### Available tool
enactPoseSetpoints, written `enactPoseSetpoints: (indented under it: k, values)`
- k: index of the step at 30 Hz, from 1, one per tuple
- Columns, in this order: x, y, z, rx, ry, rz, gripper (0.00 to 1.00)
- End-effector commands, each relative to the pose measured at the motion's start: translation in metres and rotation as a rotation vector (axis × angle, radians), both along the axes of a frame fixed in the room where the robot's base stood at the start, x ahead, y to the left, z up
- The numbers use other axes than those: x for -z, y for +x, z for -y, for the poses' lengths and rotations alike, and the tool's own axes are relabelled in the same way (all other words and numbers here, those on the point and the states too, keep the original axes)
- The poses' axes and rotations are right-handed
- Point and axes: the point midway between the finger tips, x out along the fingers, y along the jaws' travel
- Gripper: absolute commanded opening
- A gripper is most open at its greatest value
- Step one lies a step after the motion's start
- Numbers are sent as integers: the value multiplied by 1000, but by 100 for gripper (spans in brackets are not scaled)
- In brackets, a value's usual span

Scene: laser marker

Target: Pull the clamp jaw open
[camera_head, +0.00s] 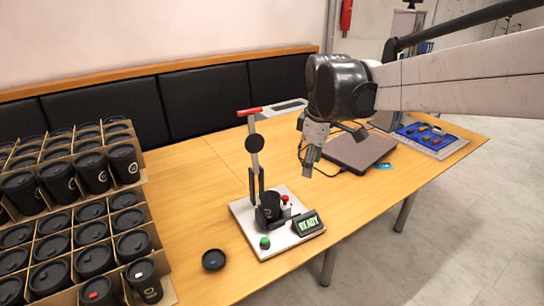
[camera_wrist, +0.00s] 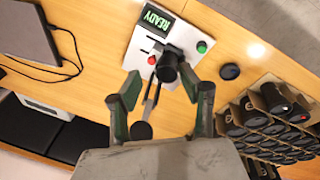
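The laser marker stand has a white base plate (camera_head: 244,213) on the table, which also shows in the wrist view (camera_wrist: 137,57). A black cup (camera_head: 271,204) sits upright on it, seen from above in the wrist view (camera_wrist: 170,64). Dark clamp parts stand close beside the cup; I cannot tell the jaw's exact outline or whether it touches the cup. A grey lever post rises behind, with a black disc (camera_head: 255,143) and red handle (camera_head: 249,111). My gripper (camera_head: 333,154) is open and empty, above and right of the stand; its fingers show apart in the wrist view (camera_wrist: 168,86).
The plate carries a green button (camera_head: 265,242), a red button (camera_head: 285,199) and a READY display (camera_head: 309,223). A black lid (camera_head: 214,259) lies to the left. Crates of black cups (camera_head: 90,172) fill the left side. A closed laptop (camera_head: 358,151) and blue tray (camera_head: 426,137) lie right.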

Motion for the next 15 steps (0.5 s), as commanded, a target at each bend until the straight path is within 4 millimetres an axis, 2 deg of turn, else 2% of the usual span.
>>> enactPoseSetpoints:
  k: [1,9,15]
  values:
    - [3,14,-5,-44,-10,-16,39]
    - [31,72,-29,-315,-56,-115,39]
    - [53,101,-43,-471,-73,-171,39]
